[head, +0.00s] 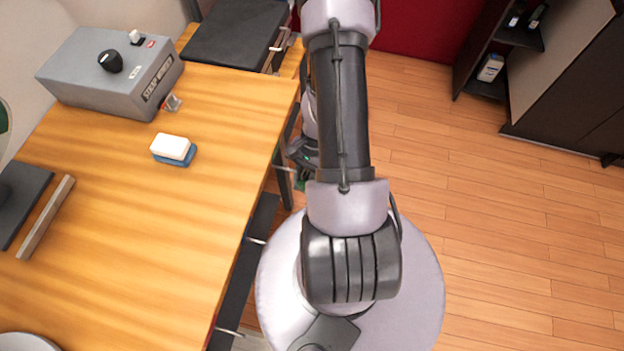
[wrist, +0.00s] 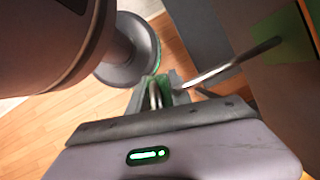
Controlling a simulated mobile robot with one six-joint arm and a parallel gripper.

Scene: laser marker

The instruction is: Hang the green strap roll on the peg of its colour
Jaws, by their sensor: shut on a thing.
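In the wrist view my gripper (wrist: 162,93) is shut on the green strap roll (wrist: 148,88). Only a narrow green part of the roll shows at the fingers; the rest is hidden. A thin metal peg (wrist: 232,65) sticks out to the right of the fingers, with a green patch (wrist: 290,36) by its base. The peg's tip is close to the fingers, and I see no roll around it. In the head view my gripper (head: 303,153) is largely hidden by my arm, beside the table's right edge.
The wooden table (head: 215,185) fills the left. It carries a grey control box (head: 110,75) and a white and blue block (head: 172,149). More metal pegs (head: 230,332) stick out from the table's side. The wooden floor (head: 490,210) at right is clear.

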